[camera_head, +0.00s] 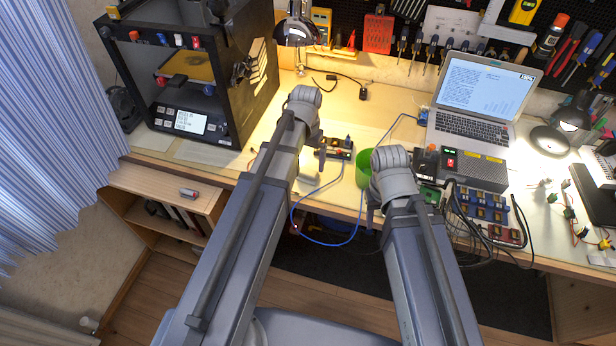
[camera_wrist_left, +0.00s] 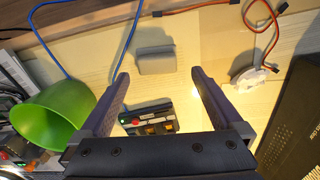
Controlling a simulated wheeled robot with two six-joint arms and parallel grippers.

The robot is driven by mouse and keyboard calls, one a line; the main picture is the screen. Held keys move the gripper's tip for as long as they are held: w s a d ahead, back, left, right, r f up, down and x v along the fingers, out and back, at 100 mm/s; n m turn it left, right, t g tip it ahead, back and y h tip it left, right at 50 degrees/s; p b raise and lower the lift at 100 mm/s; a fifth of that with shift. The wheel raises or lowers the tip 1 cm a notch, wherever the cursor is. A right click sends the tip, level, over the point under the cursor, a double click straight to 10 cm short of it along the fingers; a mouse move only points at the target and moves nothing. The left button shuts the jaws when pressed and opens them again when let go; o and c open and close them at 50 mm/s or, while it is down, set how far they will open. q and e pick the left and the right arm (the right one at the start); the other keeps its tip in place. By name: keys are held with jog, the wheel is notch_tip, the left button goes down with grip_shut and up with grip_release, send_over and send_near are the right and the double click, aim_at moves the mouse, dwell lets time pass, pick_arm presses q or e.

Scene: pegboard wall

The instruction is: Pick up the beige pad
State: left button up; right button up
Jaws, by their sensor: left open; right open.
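A small greyish-beige block (camera_wrist_left: 155,60), the only thing I see that fits the beige pad, lies on the light wooden bench top in the left wrist view. My left gripper (camera_wrist_left: 160,75) is open and empty, with one finger on each side of the block's line. The fingertips look apart from the block; their height above it is unclear. In the head view my left arm hides the block and most of that gripper. My right gripper (camera_head: 373,208) shows only in part beside the green cup, behind its own arm; nothing is seen in it.
A green cup (camera_wrist_left: 52,115) and a small switch box (camera_wrist_left: 150,122) stand close to my left gripper. A blue cable (camera_head: 321,243) loops over the bench's front edge. A laptop (camera_head: 473,95) and a black-framed printer (camera_head: 190,75) stand further off.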

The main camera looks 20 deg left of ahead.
aim_at(308, 172)
pick_arm(q)
jog(key=f+b, duration=0.4)
jog(key=f, duration=0.1)
jog(key=shift+d, duration=0.25)
jog(key=shift+r, duration=0.15)
jog(key=c, duration=1.3)
notch_tip(308, 172, up, 10)
jog(key=p, duration=1)
